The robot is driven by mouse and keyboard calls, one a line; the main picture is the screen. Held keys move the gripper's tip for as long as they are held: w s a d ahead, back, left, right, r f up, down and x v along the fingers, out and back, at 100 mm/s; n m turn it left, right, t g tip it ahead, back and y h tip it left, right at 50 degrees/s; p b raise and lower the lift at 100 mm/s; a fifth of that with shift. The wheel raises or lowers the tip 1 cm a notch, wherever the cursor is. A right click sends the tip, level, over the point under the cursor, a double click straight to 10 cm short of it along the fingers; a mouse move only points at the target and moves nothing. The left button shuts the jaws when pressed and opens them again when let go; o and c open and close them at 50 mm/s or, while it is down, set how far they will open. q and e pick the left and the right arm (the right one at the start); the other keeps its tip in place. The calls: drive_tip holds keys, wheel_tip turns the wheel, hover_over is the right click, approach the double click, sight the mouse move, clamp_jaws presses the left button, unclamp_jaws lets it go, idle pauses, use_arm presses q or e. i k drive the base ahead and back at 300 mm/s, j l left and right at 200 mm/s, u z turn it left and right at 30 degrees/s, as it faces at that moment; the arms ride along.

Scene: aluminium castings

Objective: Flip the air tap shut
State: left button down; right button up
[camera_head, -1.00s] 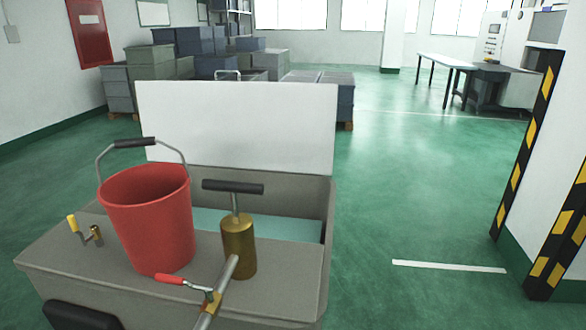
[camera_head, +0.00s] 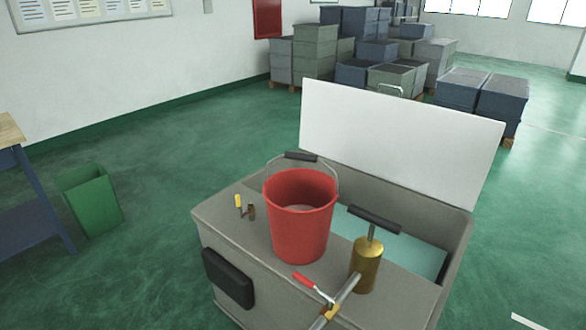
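Two small lever taps show on a grey cabinet-like unit. One has a red handle (camera_head: 309,287) and sits by a metal pipe (camera_head: 343,297) at the front edge. The other has a yellow handle (camera_head: 238,202) pointing up beside a small brass fitting (camera_head: 251,212), left of the red bucket. I cannot tell which one is the air tap, nor whether either is open. A brass cylinder (camera_head: 366,268) with a black T-handle (camera_head: 374,219) stands right of the red tap. Neither of my grippers is in view.
A red bucket (camera_head: 299,220) stands on the grey unit (camera_head: 234,261), before an upright white panel (camera_head: 397,132). A green bin (camera_head: 92,201) and a bench (camera_head: 30,190) are at left. Stacked crates (camera_head: 368,50) stand behind. Green floor (camera_head: 180,130) is clear between the bin and the unit.

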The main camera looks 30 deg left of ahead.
sight(237, 195)
drive_tip(key=u, duration=1.25)
drive_tip(key=i+j, duration=0.05)
